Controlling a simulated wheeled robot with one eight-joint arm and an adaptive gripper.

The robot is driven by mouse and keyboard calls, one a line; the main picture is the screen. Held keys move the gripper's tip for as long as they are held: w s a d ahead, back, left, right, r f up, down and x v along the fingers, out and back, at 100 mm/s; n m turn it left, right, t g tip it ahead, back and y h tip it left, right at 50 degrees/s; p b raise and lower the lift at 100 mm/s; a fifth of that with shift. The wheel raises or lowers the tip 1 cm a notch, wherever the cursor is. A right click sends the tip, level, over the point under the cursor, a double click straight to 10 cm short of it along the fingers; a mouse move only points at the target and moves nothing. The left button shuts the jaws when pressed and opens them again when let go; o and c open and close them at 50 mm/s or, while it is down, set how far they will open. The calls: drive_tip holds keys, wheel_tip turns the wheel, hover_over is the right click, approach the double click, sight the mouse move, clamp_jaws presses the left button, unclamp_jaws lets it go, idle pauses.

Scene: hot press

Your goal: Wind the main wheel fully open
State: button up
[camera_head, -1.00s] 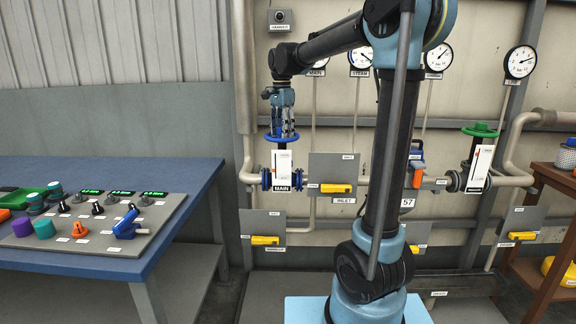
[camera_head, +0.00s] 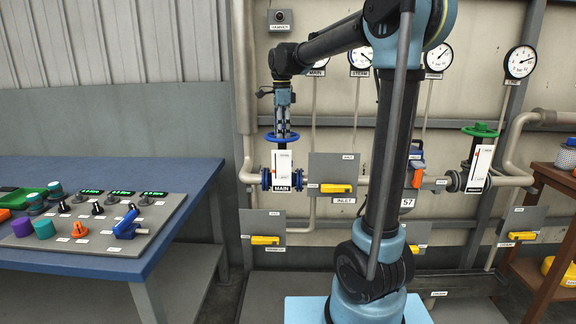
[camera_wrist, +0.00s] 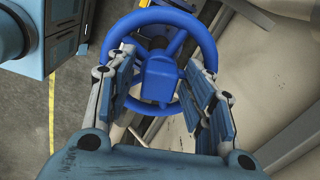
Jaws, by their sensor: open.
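The main wheel is a blue handwheel (camera_head: 282,138) on top of the valve labelled MAIN, at the left of the pipe run. It fills the upper middle of the wrist view (camera_wrist: 160,17), with a blue hub and spokes. My gripper (camera_head: 283,128) points down just above the wheel. In the wrist view my gripper (camera_wrist: 164,100) is open, its fingers on either side of the hub and over the rim. I cannot tell whether they touch it. A white indicator plate (camera_head: 281,161) with the MAIN label is below the wheel; its pointer is too small to read.
A grey panel with a yellow INLET handle (camera_head: 335,188) is right of the valve. A green handwheel (camera_head: 481,130) is further right. A blue bench (camera_head: 190,172) with a control panel (camera_head: 150,222) stands left. Gauges (camera_head: 361,56) hang above the pipe.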

drive_tip(key=c, duration=0.9)
drive_tip(key=n, duration=1.8)
drive_tip(key=shift+n, duration=1.1)
